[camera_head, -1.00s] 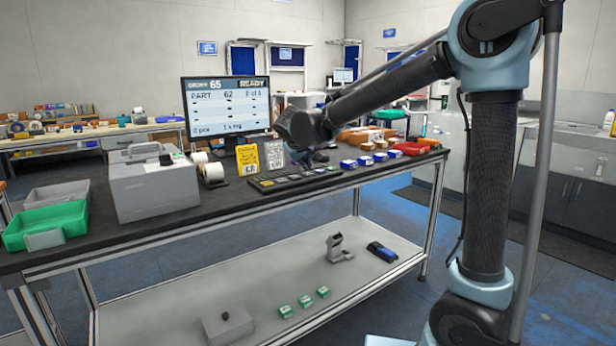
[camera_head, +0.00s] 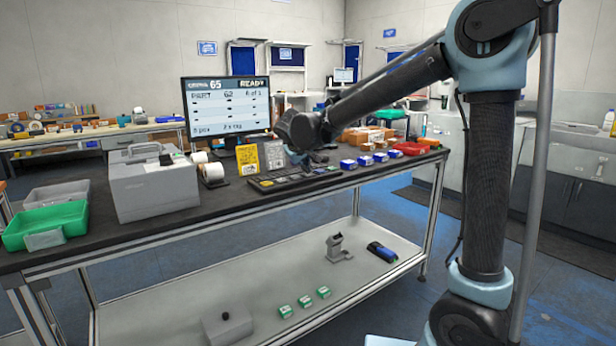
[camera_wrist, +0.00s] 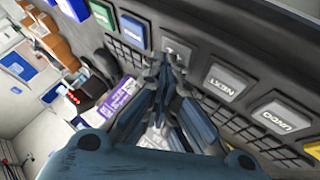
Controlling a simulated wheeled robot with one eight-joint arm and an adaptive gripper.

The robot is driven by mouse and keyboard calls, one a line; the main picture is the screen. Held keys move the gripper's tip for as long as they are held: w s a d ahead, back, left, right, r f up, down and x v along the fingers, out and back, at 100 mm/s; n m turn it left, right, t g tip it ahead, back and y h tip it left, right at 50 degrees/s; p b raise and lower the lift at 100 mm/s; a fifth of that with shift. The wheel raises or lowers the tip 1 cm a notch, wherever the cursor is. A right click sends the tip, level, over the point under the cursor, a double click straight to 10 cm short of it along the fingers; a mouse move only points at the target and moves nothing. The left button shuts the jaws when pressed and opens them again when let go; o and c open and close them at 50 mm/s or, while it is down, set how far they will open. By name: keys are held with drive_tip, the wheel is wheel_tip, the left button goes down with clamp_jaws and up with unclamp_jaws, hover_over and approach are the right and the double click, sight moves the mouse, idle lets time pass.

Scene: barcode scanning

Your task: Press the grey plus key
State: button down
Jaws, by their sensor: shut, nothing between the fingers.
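The keypad (camera_head: 262,183) lies flat on the black table in front of the monitor. In the wrist view its keys run in a row: a green key, a blue key (camera_wrist: 133,32), a small grey key (camera_wrist: 179,49), a grey NEXT key (camera_wrist: 228,84) and a grey UNDO key (camera_wrist: 281,115). My gripper (camera_wrist: 174,64) is shut and empty, its tips at the lower edge of the small grey key, partly covering it. I cannot tell whether they touch, and the key's marking is not clear. In the head view my gripper (camera_head: 303,157) is above the keypad's right part.
The monitor (camera_head: 228,105) stands behind the keypad. Yellow and grey sign cards (camera_head: 274,154) stand beside it. A grey printer-like box (camera_head: 153,188) is at left. Small blue-and-white boxes (camera_head: 348,164) and a red tray (camera_head: 409,149) are at right.

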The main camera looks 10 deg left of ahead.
sight(305, 174)
drive_tip(key=shift+r, duration=0.85)
drive_tip(key=shift+r, duration=0.1)
drive_tip(key=shift+r, duration=2.4)
